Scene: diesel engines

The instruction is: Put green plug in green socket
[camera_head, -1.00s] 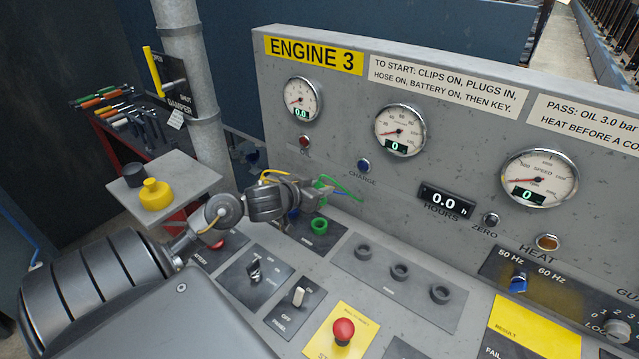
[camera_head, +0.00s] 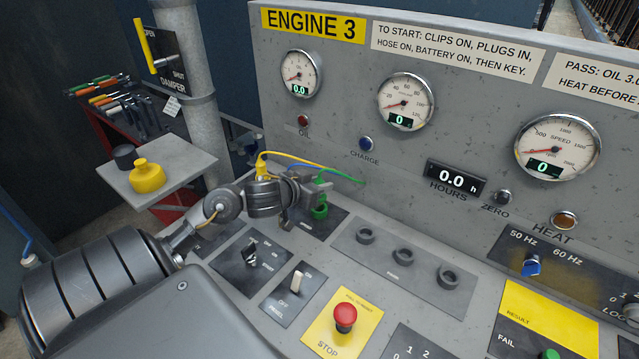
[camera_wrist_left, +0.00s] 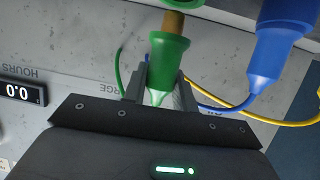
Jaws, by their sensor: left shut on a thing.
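My left gripper (camera_head: 312,192) is shut on the green plug (camera_head: 321,182) above the console's sloping top. In the left wrist view the green plug (camera_wrist_left: 168,62) sits between the fingers, its brass tip bare and pointing away from the gripper. The green socket (camera_head: 319,212) is a green ring just below the plug and gripper in the head view, partly covered. The plug looks close over it; exact alignment cannot be told. My right gripper is not in view.
A blue plug (camera_wrist_left: 275,50) stands close beside the gripper in the wrist view. A yellow plug (camera_head: 262,170) shows behind my left arm. The gauge panel (camera_head: 330,130) rises behind.

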